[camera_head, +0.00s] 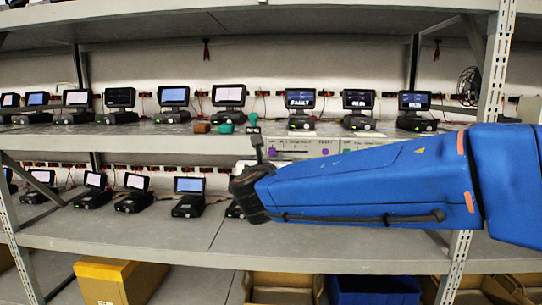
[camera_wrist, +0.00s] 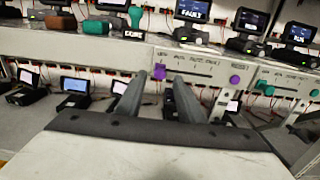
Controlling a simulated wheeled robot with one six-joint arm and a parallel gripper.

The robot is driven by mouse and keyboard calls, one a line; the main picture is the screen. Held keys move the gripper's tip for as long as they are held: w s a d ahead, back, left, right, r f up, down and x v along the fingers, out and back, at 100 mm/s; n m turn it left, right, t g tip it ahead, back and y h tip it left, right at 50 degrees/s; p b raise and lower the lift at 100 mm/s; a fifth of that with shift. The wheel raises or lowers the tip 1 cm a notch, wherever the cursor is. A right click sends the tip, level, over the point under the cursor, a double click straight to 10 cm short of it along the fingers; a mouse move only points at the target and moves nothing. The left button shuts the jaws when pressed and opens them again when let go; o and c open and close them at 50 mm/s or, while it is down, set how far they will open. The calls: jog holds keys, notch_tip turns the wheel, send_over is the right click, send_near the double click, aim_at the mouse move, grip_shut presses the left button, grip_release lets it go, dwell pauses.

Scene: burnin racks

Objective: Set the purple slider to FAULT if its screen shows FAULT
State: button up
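The purple slider knob (camera_wrist: 159,71) sits at the left end of its slot on a pale labelled panel (camera_wrist: 200,66) on the shelf front, in the wrist view. It also shows in the head view (camera_head: 272,152). A screen (camera_wrist: 193,10) above this panel appears to read FAULT; the same screen is small in the head view (camera_head: 299,99). My gripper (camera_wrist: 159,77) is open, with a gap between its fingers. The purple knob shows between the fingertips; I see no clear contact. A round purple button (camera_wrist: 235,79) is at the panel's right end.
A similar panel with a teal knob (camera_wrist: 269,90) is to the right. A brown block (camera_head: 202,128) and a green one (camera_head: 226,128) lie on the upper shelf. Several monitors stand on the lower shelf (camera_head: 150,232) below my gripper.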

aim_at(272, 153)
jog(key=shift+w+d, duration=0.1)
jog(key=shift+w, duration=1.9)
grip_shut()
